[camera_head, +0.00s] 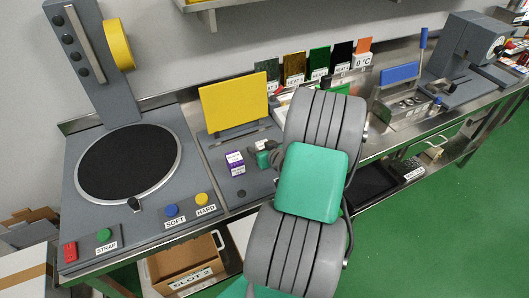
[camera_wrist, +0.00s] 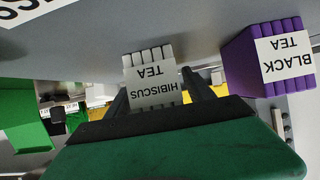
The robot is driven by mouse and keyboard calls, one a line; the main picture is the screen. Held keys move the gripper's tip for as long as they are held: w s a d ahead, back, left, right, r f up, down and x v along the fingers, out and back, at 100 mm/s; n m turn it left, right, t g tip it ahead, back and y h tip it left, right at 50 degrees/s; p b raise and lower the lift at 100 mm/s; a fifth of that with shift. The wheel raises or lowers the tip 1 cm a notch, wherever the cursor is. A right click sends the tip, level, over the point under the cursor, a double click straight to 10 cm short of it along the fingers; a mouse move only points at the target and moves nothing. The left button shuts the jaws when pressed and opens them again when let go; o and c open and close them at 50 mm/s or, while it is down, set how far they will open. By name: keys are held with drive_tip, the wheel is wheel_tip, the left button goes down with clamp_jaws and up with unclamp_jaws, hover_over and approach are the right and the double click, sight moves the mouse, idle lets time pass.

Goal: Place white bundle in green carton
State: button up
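A white bundle (camera_wrist: 150,83) labelled HIBISCUS TEA stands between the two dark fingers of my gripper (camera_wrist: 154,90) in the wrist view. The fingers lie along its left and right sides; I cannot tell whether they press on it. A bright green box (camera_wrist: 22,118) shows at the left of the wrist view, perhaps the green carton. A purple bundle (camera_head: 235,163) labelled BLACK TEA stands on the bench; it also shows at right in the wrist view (camera_wrist: 262,62), beside the white bundle.
A round black plate (camera_head: 130,160) with buttons fills the bench's left end. A yellow panel (camera_head: 234,101) stands behind the bundles. Colour samples (camera_head: 294,68) stand along the back. A cardboard box (camera_head: 190,262) labelled SLOT 2 sits below. A blue-handled device (camera_head: 399,74) stands right of my arm.

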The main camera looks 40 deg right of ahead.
clamp_jaws()
idle(0.5)
drive_tip(key=shift+r, duration=0.15)
